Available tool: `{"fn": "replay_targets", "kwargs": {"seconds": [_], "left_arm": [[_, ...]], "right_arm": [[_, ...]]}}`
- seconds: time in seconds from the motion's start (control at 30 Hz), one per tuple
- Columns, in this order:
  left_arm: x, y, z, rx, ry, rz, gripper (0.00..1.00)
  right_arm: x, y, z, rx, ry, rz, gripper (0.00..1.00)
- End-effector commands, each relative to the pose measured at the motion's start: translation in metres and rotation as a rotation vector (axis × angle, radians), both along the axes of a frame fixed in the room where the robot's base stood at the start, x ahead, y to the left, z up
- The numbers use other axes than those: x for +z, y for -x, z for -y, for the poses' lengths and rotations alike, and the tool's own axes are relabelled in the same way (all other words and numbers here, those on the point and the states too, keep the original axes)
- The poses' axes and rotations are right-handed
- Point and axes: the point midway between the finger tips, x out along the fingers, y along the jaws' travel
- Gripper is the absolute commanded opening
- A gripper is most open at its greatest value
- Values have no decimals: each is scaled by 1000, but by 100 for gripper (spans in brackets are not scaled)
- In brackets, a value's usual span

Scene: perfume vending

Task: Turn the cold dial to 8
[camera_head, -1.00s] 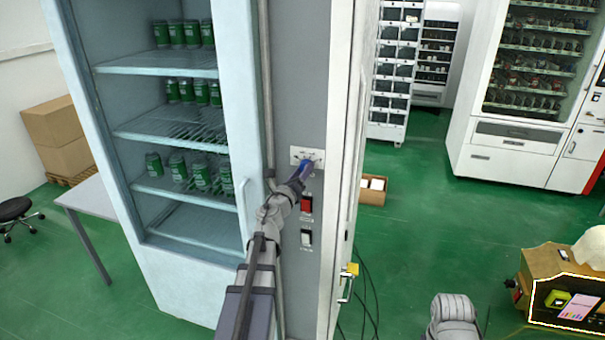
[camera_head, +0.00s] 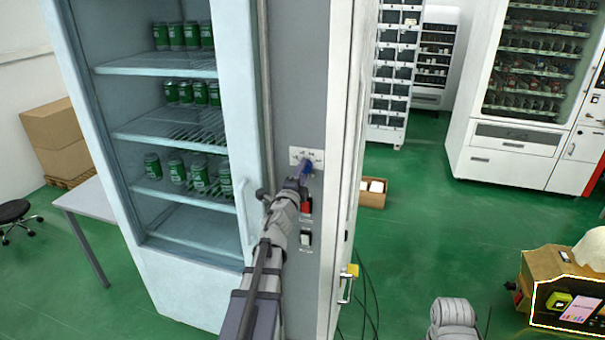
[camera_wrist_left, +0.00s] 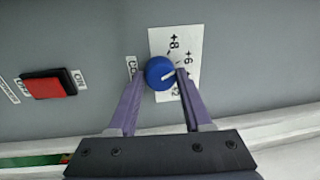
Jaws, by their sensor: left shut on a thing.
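The cold dial (camera_wrist_left: 159,73) is a round blue knob with a white pointer line, on a white label plate (camera_wrist_left: 187,45) with numbers; +8, +6 and a 2 are readable. The pointer faces right and slightly up, roughly between the +6 and the 2, not at the +8. My left gripper (camera_wrist_left: 160,76) is shut on the dial, one purple finger on each side. In the head view the dial (camera_head: 305,169) is a small blue spot, partly hidden by my left gripper (camera_head: 299,181). My right gripper is out of view.
A red rocker switch (camera_wrist_left: 48,84) marked ON sits left of the dial in the wrist view. Another switch (camera_head: 305,238) is lower on the grey panel (camera_head: 300,90). The glass-door fridge (camera_head: 235,130) with green cans stands left of it.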

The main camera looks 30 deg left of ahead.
Motion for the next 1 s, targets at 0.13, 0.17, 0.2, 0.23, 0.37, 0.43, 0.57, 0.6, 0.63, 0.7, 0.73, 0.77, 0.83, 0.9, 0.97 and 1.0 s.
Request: {"fn": "replay_targets", "kwargs": {"seconds": [0.13, 0.17, 0.2, 0.23, 0.37, 0.43, 0.57, 0.6, 0.63, 0.7, 0.73, 0.77, 0.83, 0.9, 0.97, 1.0], "left_arm": [[0, 0, 0, 1, 133, 31, 0], [0, 0, 0, 1, 161, 38, 0], [0, 0, 0, 1, 195, 47, 0], [0, 0, 1, 0, 218, 52, 0], [0, 0, 1, 1, 318, 76, 0], [0, 0, 1, 1, 365, 87, 0], [0, 0, 1, 2, 439, 105, 0], [0, 0, 1, 2, 457, 110, 0], [0, 0, 1, 1, 469, 113, 0], [0, 0, 1, 2, 496, 119, 0], [0, 0, 1, 2, 505, 121, 0], [0, 0, 1, 2, 515, 124, 0], [0, 0, 1, 2, 532, 128, 0], [0, 0, 1, 3, 545, 131, 0], [0, 0, 1, 3, 553, 132, 0], [0, 0, 1, 2, 556, 133, 0]], "right_arm": [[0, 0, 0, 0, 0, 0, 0], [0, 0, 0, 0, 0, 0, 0], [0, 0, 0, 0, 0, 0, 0], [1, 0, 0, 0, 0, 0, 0], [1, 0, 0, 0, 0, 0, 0], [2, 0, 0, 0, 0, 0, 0], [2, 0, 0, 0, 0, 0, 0], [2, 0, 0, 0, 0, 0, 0], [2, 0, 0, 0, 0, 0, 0], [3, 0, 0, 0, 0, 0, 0], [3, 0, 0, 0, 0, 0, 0], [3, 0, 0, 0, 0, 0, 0], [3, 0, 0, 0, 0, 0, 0], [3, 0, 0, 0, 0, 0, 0], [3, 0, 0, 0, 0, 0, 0], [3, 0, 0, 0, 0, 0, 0]]}}
